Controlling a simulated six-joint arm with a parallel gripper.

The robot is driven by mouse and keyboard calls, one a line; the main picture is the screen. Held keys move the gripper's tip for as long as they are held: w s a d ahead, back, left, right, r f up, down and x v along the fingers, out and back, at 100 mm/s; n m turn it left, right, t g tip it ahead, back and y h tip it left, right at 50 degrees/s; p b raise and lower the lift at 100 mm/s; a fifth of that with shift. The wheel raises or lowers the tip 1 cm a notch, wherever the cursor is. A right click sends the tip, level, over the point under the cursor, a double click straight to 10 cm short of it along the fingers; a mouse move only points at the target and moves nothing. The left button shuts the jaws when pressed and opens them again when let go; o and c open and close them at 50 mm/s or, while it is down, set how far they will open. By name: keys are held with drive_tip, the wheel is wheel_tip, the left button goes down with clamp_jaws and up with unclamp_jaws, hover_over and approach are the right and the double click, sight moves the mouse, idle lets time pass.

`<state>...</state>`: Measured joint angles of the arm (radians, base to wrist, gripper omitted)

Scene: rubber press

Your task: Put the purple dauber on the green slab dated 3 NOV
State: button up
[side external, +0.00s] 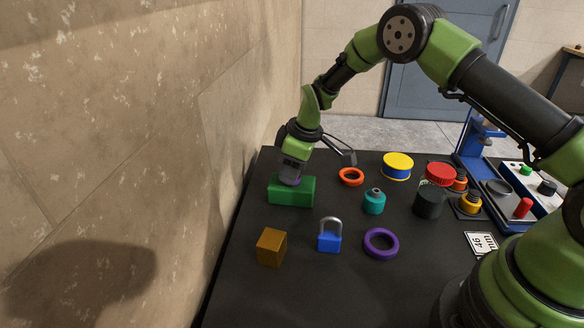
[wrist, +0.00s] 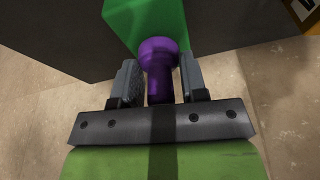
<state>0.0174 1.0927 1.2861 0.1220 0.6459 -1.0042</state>
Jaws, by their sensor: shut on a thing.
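My gripper (side external: 291,170) is shut on the purple dauber (wrist: 158,55) and points down at the green slab (side external: 292,192). In the wrist view the dauber stands out between my two fingers (wrist: 161,82), its wide round end towards the green slab (wrist: 140,14). In the side view only a sliver of purple shows below the fingers, at the slab's top face near its middle. I cannot tell whether the dauber touches the slab. No date is readable on the slab in either view.
An orange-brown block (side external: 271,247), a blue padlock (side external: 329,236), a purple ring (side external: 381,243), a teal weight (side external: 374,201), an orange ring (side external: 351,177) and a yellow-and-blue tin (side external: 397,166) stand nearby. The wall is close on the left. The black table's front left is clear.

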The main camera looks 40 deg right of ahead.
drive_tip(key=shift+f, duration=0.15)
drive_tip(key=o, duration=0.9)
drive_tip(key=s+r+m+t, duration=0.15)
drive_tip(key=s+r, duration=0.25)
drive_tip(key=r, duration=0.4)
drive_tip(key=s+r+m, duration=0.2)
drive_tip(key=s+r, duration=0.3)
drive_tip(key=r, duration=0.3)
drive_tip(key=s+r+m+t, duration=0.1)
drive_tip(key=s+r, duration=0.3)
drive_tip(key=r, duration=0.4)
drive_tip(key=s+r+m+t, duration=0.1)
drive_tip(key=s+m, duration=0.5)
drive_tip(key=s, duration=1)
drive_tip(key=shift+a+r+t, duration=0.35)
drive_tip(key=shift+a+t, duration=0.1)
drive_tip(key=shift+t, duration=0.1)
